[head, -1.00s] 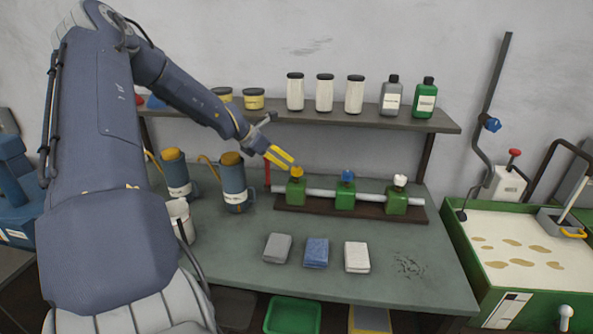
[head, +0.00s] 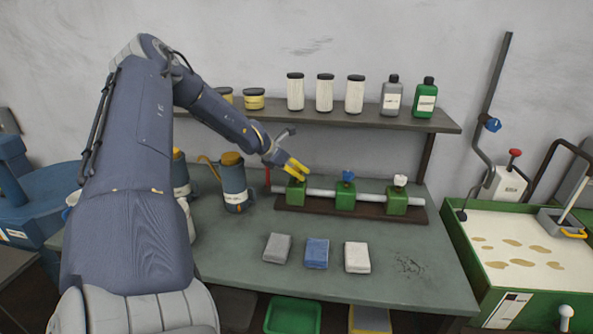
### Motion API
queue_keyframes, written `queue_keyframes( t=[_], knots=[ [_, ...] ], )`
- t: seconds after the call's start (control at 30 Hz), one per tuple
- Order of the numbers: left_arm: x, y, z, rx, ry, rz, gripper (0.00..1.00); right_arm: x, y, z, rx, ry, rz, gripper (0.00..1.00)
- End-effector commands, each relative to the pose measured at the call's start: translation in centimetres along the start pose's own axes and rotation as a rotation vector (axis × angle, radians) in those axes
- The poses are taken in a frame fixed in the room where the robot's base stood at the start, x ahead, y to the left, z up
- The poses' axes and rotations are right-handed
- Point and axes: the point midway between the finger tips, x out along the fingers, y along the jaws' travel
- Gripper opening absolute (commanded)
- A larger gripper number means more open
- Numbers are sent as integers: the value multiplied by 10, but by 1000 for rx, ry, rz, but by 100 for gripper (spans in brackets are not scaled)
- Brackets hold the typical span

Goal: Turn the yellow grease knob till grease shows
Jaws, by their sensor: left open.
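The green grease block (head: 296,192) at the left end of the pipe is the one that carries the yellow knob. My left gripper (head: 297,171) has its yellow fingers over the top of this block, right at the knob. The fingers are open. They hide the knob or blend with its colour, so I cannot tell whether they touch it. Two more green blocks sit on the same pipe, one with a blue knob (head: 348,175) and one with a white knob (head: 400,180). No grease can be made out. My right gripper is out of view.
Folded grey (head: 277,248), blue (head: 317,253) and white (head: 357,257) cloths lie in front on the green bench (head: 410,288). An oil can (head: 233,185) stands left of the blocks. A shelf (head: 385,120) with jars and bottles runs behind and above.

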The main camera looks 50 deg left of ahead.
Motion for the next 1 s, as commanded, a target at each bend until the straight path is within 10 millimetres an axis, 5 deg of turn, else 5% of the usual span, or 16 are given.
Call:
queue_keyframes(
  t=[0.53, 1.0],
  knots=[
    [6, 0, 0, 0, 0, 0, 61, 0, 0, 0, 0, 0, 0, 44],
    [6, 0, 0, 0, 0, 0, 6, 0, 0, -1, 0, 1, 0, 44]
  ],
)
